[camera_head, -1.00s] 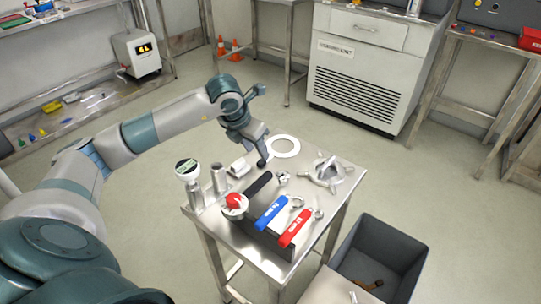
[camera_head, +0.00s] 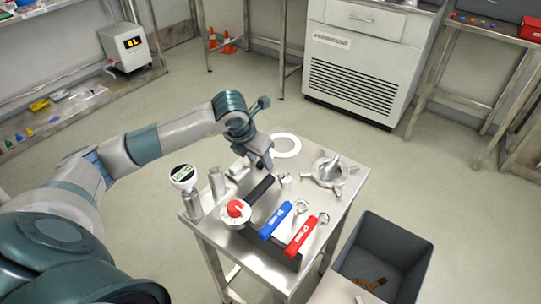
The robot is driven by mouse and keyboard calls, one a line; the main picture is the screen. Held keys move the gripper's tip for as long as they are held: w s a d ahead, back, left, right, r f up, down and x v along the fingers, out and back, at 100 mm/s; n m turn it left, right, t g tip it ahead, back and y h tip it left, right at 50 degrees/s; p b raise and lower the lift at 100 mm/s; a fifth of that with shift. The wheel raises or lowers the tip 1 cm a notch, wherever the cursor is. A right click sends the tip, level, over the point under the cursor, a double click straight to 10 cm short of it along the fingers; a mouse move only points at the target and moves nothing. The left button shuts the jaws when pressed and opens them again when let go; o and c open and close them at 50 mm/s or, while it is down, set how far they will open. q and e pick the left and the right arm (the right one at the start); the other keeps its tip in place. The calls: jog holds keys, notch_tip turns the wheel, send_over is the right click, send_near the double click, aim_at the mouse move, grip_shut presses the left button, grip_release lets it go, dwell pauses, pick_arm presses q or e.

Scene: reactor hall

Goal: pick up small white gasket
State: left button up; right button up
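A flat white ring gasket (camera_head: 294,152) lies at the far edge of the small steel table (camera_head: 338,215); it is the only clearly white ring in view. Its near left side is partly covered by my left gripper (camera_head: 266,166). The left gripper points down over the table beside the ring, close to the black handle. Its fingers are small and overlap, so I cannot tell whether they are open or touching anything. A small silvery ring-like part (camera_head: 285,179) lies just right of the gripper. My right gripper is not in view.
Blue (camera_head: 276,221) and red (camera_head: 301,236) handled valves stand near the table's front. A red-knobbed valve (camera_head: 236,212), a gauge (camera_head: 184,178) and a metal cylinder (camera_head: 217,183) crowd the left. A metal three-armed part (camera_head: 330,171) sits right. A grey bin (camera_head: 385,252) stands on the right.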

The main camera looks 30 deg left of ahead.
pick_arm(q)
grip_shut()
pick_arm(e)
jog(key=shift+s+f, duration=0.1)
pick_arm(q)
jog(key=shift+r, duration=0.1)
